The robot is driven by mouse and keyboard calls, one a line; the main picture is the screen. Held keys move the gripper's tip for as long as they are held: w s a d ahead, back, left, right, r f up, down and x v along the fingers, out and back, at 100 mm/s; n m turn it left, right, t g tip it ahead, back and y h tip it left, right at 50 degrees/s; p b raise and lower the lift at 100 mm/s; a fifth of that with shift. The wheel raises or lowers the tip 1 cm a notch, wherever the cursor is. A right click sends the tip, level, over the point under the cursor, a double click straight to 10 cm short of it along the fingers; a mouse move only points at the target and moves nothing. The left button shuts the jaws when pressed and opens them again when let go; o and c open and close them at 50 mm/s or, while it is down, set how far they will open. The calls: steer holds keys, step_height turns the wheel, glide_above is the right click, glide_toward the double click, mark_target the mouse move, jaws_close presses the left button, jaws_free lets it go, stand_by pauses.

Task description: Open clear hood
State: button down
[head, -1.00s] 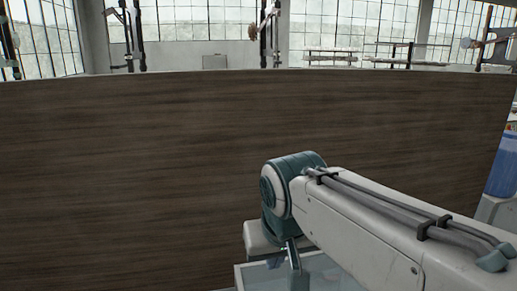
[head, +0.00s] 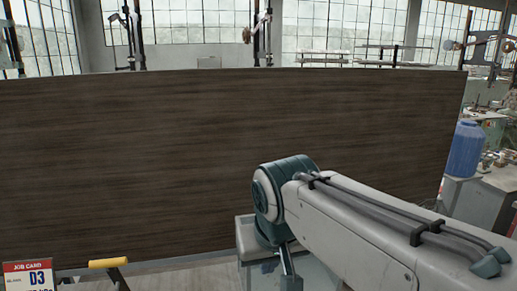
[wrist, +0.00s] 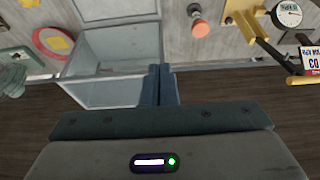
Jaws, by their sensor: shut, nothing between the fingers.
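The clear hood (wrist: 115,58) is a see-through box with pale edges, at the upper left of the wrist view. Part of it shows low in the head view (head: 320,272), largely hidden behind my arm. I cannot tell whether its lid is open or shut. My gripper (wrist: 160,84) is shut and empty, with its fingertips at the right side of the hood in the wrist view. Whether they touch it is unclear. In the head view my gripper (head: 288,262) points down beside the box.
A dark wooden panel (head: 150,150) fills the middle of the head view. A job card (head: 40,275) and a yellow handle (head: 108,262) are at lower left. In the wrist view, an orange knob (wrist: 199,27), a gauge (wrist: 288,14) and a red ring (wrist: 52,42) sit around the hood.

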steer(key=s+d+f+m+h+b, duration=0.1)
steer(key=s+d+f+m+b, duration=0.35)
steer(key=d+f, duration=1)
steer(key=w+a+r+n+b, duration=0.1)
steer(key=w+a+r+n, duration=0.25)
steer(key=w+r, duration=0.55)
steer(key=w+a+r, duration=0.1)
steer(key=w+a, duration=0.3)
steer(key=w, duration=0.4)
steer(key=w+a+r, duration=0.1)
steer(key=w+a, duration=0.2)
steer(key=w, duration=0.5)
steer(key=w+a+r, duration=0.2)
steer(key=w+a, duration=0.2)
steer(key=w, duration=0.4)
steer(key=w+a+f+n+y, duration=0.1)
steer(key=w+a+f, duration=0.3)
steer(key=w+a, duration=0.4)
steer(key=shift+w+d+f, duration=0.1)
steer(key=shift+d+f, duration=0.05)
steer(key=shift+f, duration=1.3)
steer(key=shift+s+d+f, duration=0.1)
steer(key=shift+d+f, duration=0.05)
steer(key=shift+f, duration=1.35)
steer(key=shift+w+d+f, duration=0.1)
steer(key=shift+d+f, duration=0.05)
steer(key=shift+f, duration=1.3)
